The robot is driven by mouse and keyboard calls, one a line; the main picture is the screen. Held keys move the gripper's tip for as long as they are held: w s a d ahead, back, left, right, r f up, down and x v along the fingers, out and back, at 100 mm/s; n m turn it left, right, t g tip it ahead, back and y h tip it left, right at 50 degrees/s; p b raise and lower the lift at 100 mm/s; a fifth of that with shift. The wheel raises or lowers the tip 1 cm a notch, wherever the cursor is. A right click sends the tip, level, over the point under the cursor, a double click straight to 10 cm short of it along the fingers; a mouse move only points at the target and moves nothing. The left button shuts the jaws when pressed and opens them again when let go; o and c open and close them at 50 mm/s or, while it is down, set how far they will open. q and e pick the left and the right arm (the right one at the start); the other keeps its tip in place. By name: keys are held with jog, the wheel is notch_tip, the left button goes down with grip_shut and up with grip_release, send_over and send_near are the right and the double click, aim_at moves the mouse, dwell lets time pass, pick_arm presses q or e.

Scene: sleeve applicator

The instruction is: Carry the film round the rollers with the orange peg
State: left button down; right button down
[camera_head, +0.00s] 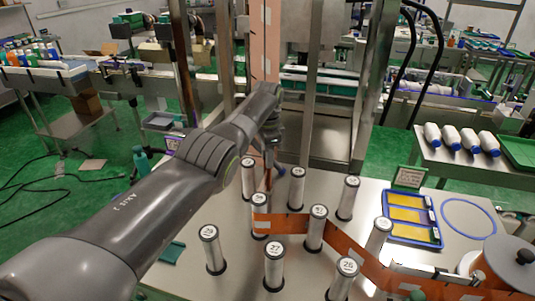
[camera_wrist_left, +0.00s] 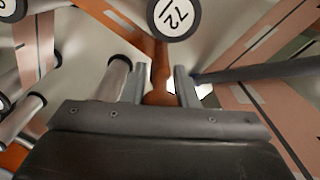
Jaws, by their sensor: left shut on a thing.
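My left arm comes in from the left in the head view, and its gripper (camera_head: 269,158) points down among the back rollers. In the left wrist view the two fingers (camera_wrist_left: 160,88) are shut on the upright orange peg (camera_wrist_left: 160,66). The orange film (camera_head: 345,246) runs from the large roll (camera_head: 508,264) at the right, past a middle roller (camera_head: 316,228), to a roller (camera_head: 259,217) near my gripper. Where the film meets the peg is hidden. A numbered roller cap (camera_wrist_left: 174,17) is close ahead in the wrist view. My right gripper is not in view.
Several white numbered rollers stand on the pale table, including a front one (camera_head: 274,268), a left one (camera_head: 213,251) and a back right one (camera_head: 347,199). A blue tray (camera_head: 411,241) with yellow pieces and a blue ring (camera_head: 468,200) lie at the right. A metal frame post (camera_head: 312,90) rises behind.

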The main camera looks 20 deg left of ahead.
pick_arm(q)
jog(key=shift+f, duration=0.3)
dwell(0.5)
jog(key=c, duration=1.1)
grip_release()
jog(key=shift+o, duration=0.4)
jog(key=o, duration=1)
jog(key=shift+r, duration=0.15)
jog(key=shift+r+p, duration=3.85)
